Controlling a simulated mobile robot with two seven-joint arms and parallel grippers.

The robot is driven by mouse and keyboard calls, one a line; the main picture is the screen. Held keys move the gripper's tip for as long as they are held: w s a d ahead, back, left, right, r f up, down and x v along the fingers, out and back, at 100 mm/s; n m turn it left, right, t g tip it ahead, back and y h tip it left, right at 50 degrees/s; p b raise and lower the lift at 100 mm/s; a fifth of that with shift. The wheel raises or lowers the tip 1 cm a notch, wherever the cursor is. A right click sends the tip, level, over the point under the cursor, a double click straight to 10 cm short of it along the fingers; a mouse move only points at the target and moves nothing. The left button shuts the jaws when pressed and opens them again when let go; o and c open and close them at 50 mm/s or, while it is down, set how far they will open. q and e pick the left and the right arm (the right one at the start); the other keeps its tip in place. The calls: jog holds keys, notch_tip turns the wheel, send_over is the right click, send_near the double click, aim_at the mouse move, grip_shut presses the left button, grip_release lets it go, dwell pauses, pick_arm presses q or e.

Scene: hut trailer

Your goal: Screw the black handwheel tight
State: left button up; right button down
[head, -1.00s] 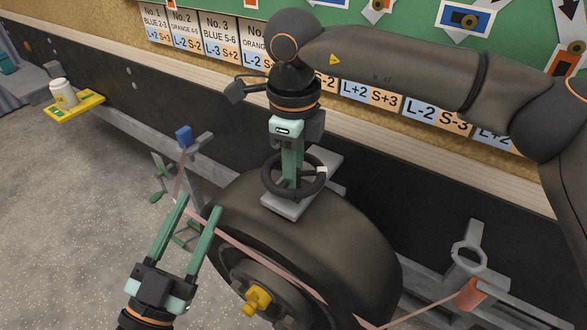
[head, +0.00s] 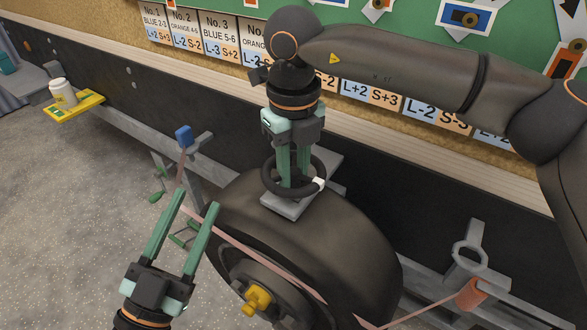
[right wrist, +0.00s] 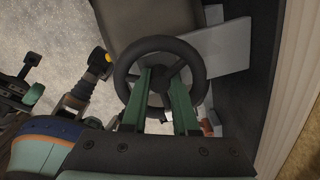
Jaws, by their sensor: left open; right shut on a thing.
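The black handwheel (head: 321,168) lies flat above a grey plate (head: 284,207) on top of a large dark rounded body. A white mark shows on the front right of its rim. My right gripper (head: 291,183) points down into the wheel and is shut on its middle. In the right wrist view the wheel's rim (right wrist: 160,43) circles the two green fingers (right wrist: 161,88), which sit on either side of the hub. My left gripper (head: 196,202) is open and empty, left of the dark body and apart from the wheel.
A pink strap (head: 262,252) crosses the dark body to an orange roll (head: 471,294). A yellow knob (head: 257,299) is at its front. A blue block (head: 184,136) stands on the rail. A white cup (head: 63,92) sits on a yellow tray (head: 88,103).

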aim_at(294, 171)
dwell(0.4)
pick_arm(q)
jog(key=shift+f, duration=0.15)
pick_arm(e)
jog(key=c, duration=1)
grip_release()
jog(key=shift+o, duration=0.2)
jog(key=shift+r, duration=0.1)
jog(key=shift+r, duration=0.2)
notch_tip(294, 171, up, 7)
jog(key=shift+r+p, duration=0.1)
jog(key=shift+p, duration=0.85)
pick_arm(q)
notch_tip(294, 171, down, 17)
jog(key=w+a+n+g+y+p, duration=0.1)
jog(key=n+g+y, duration=0.2)
jog(key=g, duration=0.3)
jog(key=shift+r+n+g+y, duration=0.2)
jog(key=shift+n+g+y, duration=0.2)
jog(key=shift+y, duration=0.3)
pick_arm(e)
notch_tip(294, 171, up, 5)
jog(key=shift+f, duration=0.1)
